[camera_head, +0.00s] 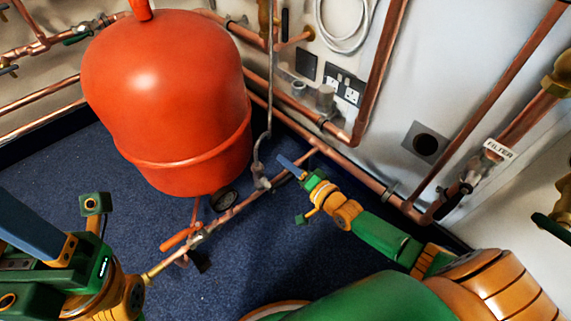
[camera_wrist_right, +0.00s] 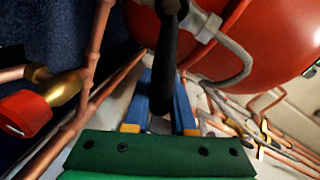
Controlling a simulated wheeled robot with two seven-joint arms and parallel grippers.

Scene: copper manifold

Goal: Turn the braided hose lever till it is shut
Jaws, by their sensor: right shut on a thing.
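The grey braided hose (camera_head: 270,88) hangs down beside the red vessel and ends at a fitting (camera_head: 262,182) on a copper pipe near the floor. In the right wrist view, a black lever (camera_wrist_right: 166,62) runs between the blue fingers of my right gripper (camera_wrist_right: 160,112), which is shut on it. The grey hose (camera_wrist_right: 235,58) curves just right of it. In the head view, my right gripper (camera_head: 285,162) is just right of the hose fitting; the lever is not clear there. My left gripper (camera_head: 32,230) is at the lower left, partly cut off; its jaws cannot be judged.
The large red vessel (camera_head: 175,90) stands left of the hose. An orange-red handle (camera_head: 180,238) and a black gauge (camera_head: 223,199) sit low in front of it. Copper pipes (camera_head: 350,167) run along the wall at right. Blue carpet (camera_head: 235,265) is clear at front.

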